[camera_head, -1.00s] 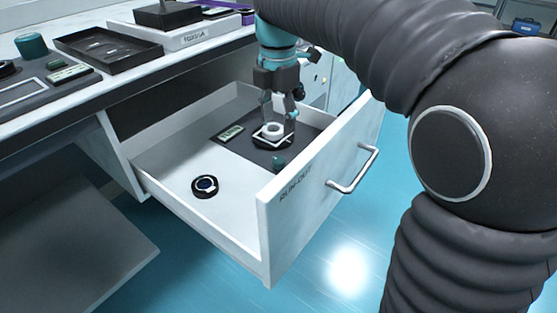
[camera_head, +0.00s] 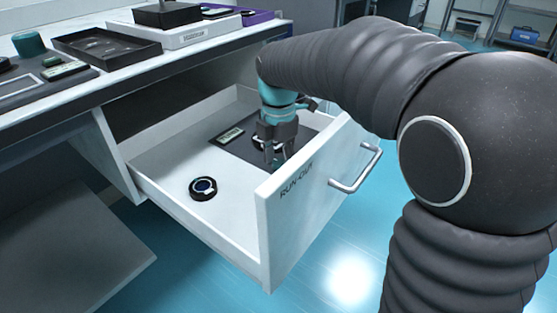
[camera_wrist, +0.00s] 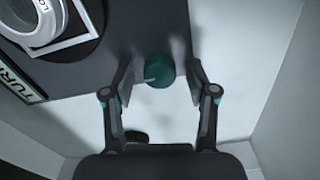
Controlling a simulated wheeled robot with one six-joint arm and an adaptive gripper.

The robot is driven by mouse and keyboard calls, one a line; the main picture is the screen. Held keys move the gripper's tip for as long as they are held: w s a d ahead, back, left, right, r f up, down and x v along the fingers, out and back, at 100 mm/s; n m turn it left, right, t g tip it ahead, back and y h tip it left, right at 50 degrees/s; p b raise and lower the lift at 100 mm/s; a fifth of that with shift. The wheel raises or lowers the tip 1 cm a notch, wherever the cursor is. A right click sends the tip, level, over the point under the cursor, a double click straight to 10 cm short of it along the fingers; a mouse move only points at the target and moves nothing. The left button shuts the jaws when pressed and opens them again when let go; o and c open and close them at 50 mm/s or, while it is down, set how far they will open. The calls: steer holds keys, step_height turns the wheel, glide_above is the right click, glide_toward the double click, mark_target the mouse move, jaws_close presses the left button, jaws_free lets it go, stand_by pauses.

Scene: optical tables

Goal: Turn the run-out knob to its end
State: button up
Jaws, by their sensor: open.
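The run-out knob is a small teal knob (camera_wrist: 160,70) with a pale pointer line, on the dark plate (camera_wrist: 75,85) in the open drawer marked RUN-OUT (camera_head: 297,195). My gripper (camera_head: 276,160) is low inside the drawer, behind its front panel. In the wrist view its open fingers (camera_wrist: 158,80) stand on either side of the knob, with gaps showing on both sides. In the head view the gripper hides the knob. A white ring (camera_wrist: 38,20) marked "LO" in a white square frame sits on the same plate.
A black round piece (camera_head: 203,187) lies on the drawer floor at left. A small label plate (camera_head: 228,136) is on the dark plate. The drawer's front panel, with its handle (camera_head: 355,170), stands close to my gripper. A black tray (camera_head: 105,46) is on the bench above.

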jaws_close()
